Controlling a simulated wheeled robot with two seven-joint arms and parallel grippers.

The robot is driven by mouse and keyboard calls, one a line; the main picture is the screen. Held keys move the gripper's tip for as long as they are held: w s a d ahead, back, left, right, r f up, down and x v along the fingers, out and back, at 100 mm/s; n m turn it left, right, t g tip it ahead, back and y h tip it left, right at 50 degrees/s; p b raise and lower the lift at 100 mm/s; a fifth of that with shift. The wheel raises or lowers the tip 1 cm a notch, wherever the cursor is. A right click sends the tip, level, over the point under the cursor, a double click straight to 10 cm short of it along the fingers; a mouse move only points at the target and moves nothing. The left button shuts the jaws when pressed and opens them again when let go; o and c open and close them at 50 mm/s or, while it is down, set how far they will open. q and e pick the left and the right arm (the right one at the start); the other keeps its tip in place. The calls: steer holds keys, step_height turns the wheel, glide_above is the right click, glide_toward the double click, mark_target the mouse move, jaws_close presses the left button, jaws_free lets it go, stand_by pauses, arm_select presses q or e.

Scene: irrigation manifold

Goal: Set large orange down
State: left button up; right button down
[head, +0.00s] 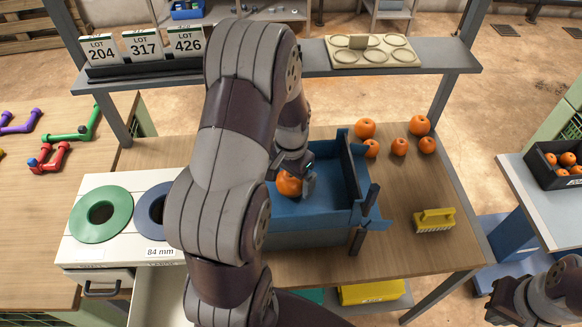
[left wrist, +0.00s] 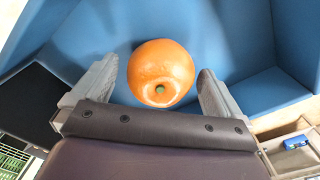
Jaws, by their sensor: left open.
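The large orange (head: 288,184) is inside the blue bin (head: 300,238) on the wooden table, partly hidden by my left gripper in the head view. In the left wrist view the orange (left wrist: 161,73) lies against the blue surface, between and slightly beyond the fingertips. My left gripper (left wrist: 158,92) is open, with a gap on each side of the orange. In the head view my left gripper (head: 302,180) is over the bin. My right gripper (head: 507,300) shows at the lower right edge, away from the table; its fingers are unclear.
Several oranges (head: 399,146) lie loose behind and right of the bin. A yellow brush (head: 434,220) lies at right. A sizing board with a green ring (head: 101,213) stands at left. A shelf (head: 300,66) spans the back. A dark crate of oranges (head: 556,165) is far right.

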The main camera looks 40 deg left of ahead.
mark_target(293, 178)
arm_select(q)
steer(key=r, duration=0.3)
steer(key=r+b, duration=0.1)
steer(key=r, duration=0.3)
steer(key=d+r, duration=0.1)
steer(key=r, duration=0.2)
steer(key=shift+s+r, duration=0.15)
steer(key=shift+s, duration=0.05)
steer(key=s+d+f, duration=0.2)
steer(key=s+d, duration=0.1)
steer(key=d, duration=0.2)
steer(key=s+d+f+t, duration=0.1)
steer(key=s+d+f, duration=0.1)
steer(key=s+d, duration=0.2)
steer(key=shift+s+d+f+n, duration=0.2)
steer(key=shift+d+f+n, duration=0.2)
steer(key=shift+d, duration=0.75)
